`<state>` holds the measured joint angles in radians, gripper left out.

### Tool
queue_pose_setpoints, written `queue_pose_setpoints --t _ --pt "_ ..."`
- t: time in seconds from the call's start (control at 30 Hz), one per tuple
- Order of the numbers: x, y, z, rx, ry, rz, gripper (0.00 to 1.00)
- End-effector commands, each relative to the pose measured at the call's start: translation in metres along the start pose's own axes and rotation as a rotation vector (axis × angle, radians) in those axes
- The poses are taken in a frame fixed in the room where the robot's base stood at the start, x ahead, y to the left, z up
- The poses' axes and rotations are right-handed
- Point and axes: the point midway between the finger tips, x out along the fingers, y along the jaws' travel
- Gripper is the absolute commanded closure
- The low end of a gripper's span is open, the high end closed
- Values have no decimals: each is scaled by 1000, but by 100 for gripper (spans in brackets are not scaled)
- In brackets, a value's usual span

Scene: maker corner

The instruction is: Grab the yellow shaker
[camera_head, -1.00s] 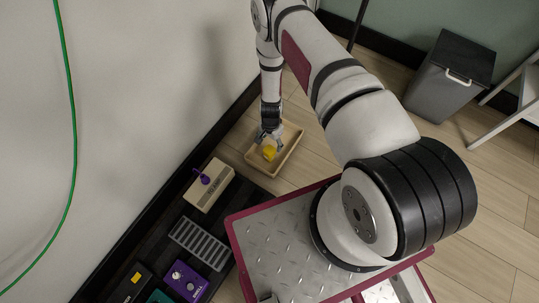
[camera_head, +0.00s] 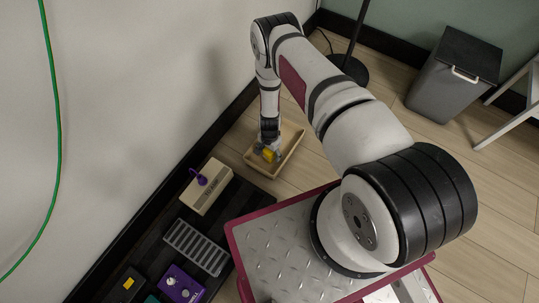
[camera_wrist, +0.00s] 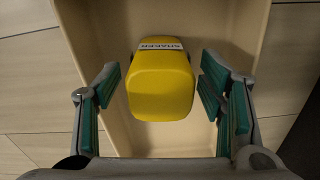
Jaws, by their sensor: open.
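The yellow shaker (camera_wrist: 160,85) lies in a shallow tan tray (camera_wrist: 113,125) on the floor, with a white "SHAKER" label at its far end. In the wrist view my gripper (camera_wrist: 167,95) is open, with one green-padded finger on each side of the shaker and a gap visible on both sides.
A beige box with a purple plug (camera_head: 207,187), a grey ribbed block (camera_head: 196,247) and a purple pedal (camera_head: 181,285) stand on a dark board left of my base. The wall runs close along the tray's left. A grey bin (camera_head: 452,85) stands at the upper right.

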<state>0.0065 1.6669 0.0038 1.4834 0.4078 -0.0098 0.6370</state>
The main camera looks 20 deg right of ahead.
Motion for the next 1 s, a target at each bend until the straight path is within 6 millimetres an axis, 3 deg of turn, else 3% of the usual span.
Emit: queue_pose_setpoints --t 0.1,0.33,0.67,1.0 --pt "-1 0 0 0 0 0 39" --pt "-1 0 0 0 0 0 90" --pt "-5 0 0 0 0 0 91" --pt "-65 -1 -1 0 1 -1 91"
